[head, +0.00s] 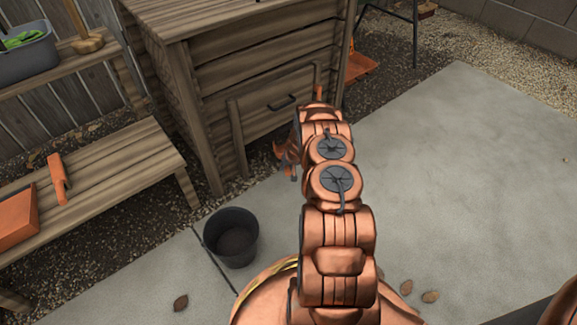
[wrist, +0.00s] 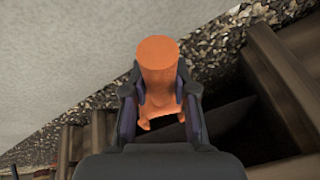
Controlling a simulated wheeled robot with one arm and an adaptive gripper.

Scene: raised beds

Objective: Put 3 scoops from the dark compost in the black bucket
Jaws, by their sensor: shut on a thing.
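The black bucket (head: 249,246) stands upright on the paving, left of my arm in the head view, with dark brown material in its bottom. My gripper (wrist: 163,98) is shut on an orange scoop (wrist: 158,55) in the wrist view. The scoop's rounded end points up in that picture; whether it holds any compost cannot be seen. Beyond it is a dark opening (wrist: 235,130) between wooden boards. In the head view my arm hides most of the gripper, near the front of the wooden bin (head: 270,50). No compost is clearly visible in the bin.
A low wooden bench (head: 110,178) at the left carries an orange tool (head: 58,178) and an orange tray (head: 17,217). A grey tub (head: 28,60) with green things stands on a shelf above. Open paving (head: 460,170) lies to the right.

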